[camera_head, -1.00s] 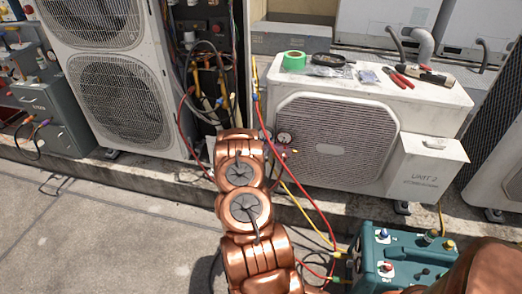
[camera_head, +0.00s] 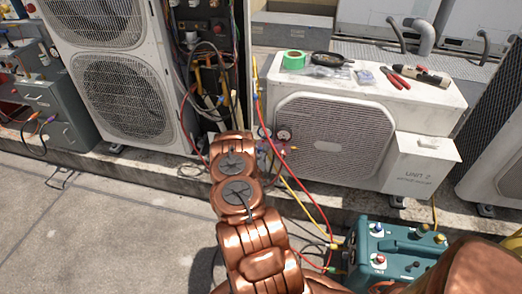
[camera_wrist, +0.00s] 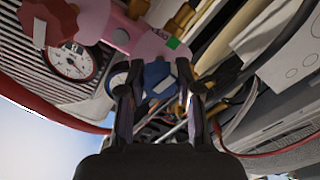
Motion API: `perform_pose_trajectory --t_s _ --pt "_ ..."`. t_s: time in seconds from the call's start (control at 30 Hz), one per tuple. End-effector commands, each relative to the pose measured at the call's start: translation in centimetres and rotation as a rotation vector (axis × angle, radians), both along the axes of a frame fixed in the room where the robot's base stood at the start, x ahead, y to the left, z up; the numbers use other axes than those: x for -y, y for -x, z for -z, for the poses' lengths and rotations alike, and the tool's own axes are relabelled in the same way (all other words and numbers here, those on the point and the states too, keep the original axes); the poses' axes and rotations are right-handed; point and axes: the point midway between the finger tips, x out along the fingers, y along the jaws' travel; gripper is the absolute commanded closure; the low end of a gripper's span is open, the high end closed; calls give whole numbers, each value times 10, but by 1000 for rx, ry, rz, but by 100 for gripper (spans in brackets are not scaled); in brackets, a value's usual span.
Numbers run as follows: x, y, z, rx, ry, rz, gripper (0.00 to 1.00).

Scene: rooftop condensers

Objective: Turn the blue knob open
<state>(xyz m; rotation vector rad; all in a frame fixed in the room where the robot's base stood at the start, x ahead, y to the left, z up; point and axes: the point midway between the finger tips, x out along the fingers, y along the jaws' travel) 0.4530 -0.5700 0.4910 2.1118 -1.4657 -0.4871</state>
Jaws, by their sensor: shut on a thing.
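In the wrist view the blue knob (camera_wrist: 157,71) sits between the two dark fingers of my gripper (camera_wrist: 155,82), which is shut on it. The knob is on a pink-red manifold body (camera_wrist: 148,44) with a green mark beside it. A round white gauge (camera_wrist: 72,62) and a red knob (camera_wrist: 42,22) are at the upper left. In the head view my copper arm hides the gripper and the blue knob. One gauge (camera_head: 284,134) of the manifold shows just right of the arm, in front of the condenser (camera_head: 335,138).
Red and yellow hoses (camera_head: 318,210) hang from the manifold area towards a teal machine (camera_head: 392,252) at the lower right. A tall double-fan condenser (camera_head: 125,90) stands left. Tape, pliers and other tools lie on the low condenser's top. Bare roof is at the lower left.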

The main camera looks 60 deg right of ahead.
Motion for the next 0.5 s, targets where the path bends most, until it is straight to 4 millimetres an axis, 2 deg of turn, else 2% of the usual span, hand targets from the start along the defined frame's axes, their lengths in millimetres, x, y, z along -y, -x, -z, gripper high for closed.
perform_pose_trajectory --t_s 0.43,0.47,0.5 --pt "0 1 2 -13 1 2 100" --pt "0 1 2 -12 0 2 66" --pt "0 1 2 -12 0 1 62"
